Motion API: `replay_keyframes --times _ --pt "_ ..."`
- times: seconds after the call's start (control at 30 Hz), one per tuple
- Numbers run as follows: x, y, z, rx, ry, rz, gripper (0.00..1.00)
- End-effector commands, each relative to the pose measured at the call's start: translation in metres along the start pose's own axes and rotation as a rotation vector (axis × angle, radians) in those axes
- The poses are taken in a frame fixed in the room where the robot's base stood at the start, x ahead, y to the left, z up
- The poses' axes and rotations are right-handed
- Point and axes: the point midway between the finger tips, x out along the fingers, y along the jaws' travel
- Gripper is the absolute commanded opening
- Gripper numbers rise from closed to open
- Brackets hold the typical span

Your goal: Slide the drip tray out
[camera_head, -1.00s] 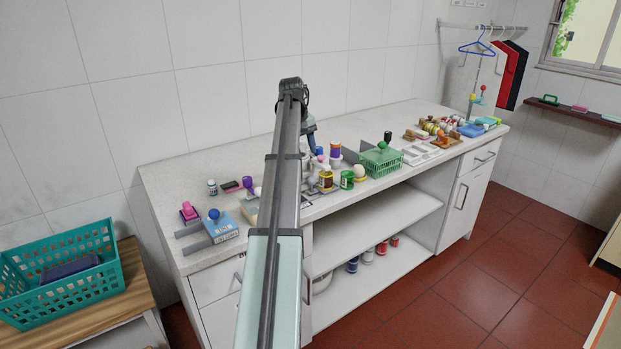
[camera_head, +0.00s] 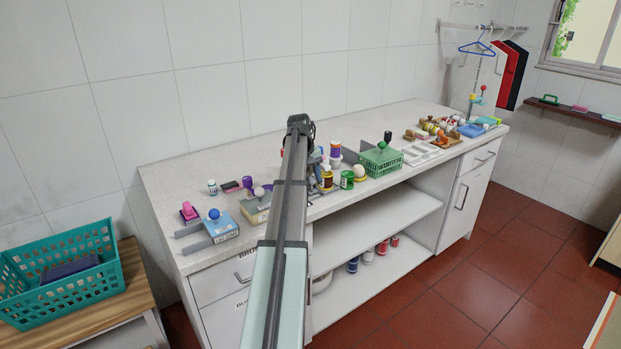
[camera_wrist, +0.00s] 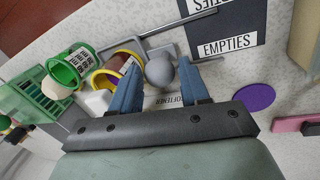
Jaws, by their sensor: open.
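My gripper (camera_wrist: 158,66) is open in the wrist view, with its two blue fingers apart. A grey ball knob (camera_wrist: 160,72) shows between the fingertips; I cannot tell whether they touch it. A pale surface labelled SOFTENER (camera_wrist: 168,99) lies beside and below the knob, partly hidden by the fingers. In the head view the arm hides most of this spot, and only a bit of my gripper (camera_head: 314,166) shows. I cannot tell for certain which part is the drip tray; no label naming it is readable.
Yellow (camera_wrist: 122,62) and green (camera_wrist: 67,69) containers stand close left of the fingers. A black EMPTIES mat (camera_wrist: 228,28) and a purple disc (camera_wrist: 255,98) lie to the right. In the head view, knobbed blue (camera_head: 221,228) and beige (camera_head: 256,211) boxes and a green basket (camera_head: 381,161) share the counter.

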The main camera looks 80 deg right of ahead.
Motion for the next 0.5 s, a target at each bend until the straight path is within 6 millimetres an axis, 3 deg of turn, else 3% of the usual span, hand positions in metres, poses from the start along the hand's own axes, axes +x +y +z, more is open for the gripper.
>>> replay_keyframes --times 0.17,0.5 --pt "-0.0002 0.0001 0.0 0.0 0.0 0.0 0.45" --pt "-0.0005 0.0 0.0001 0.0 0.0 0.0 0.13"
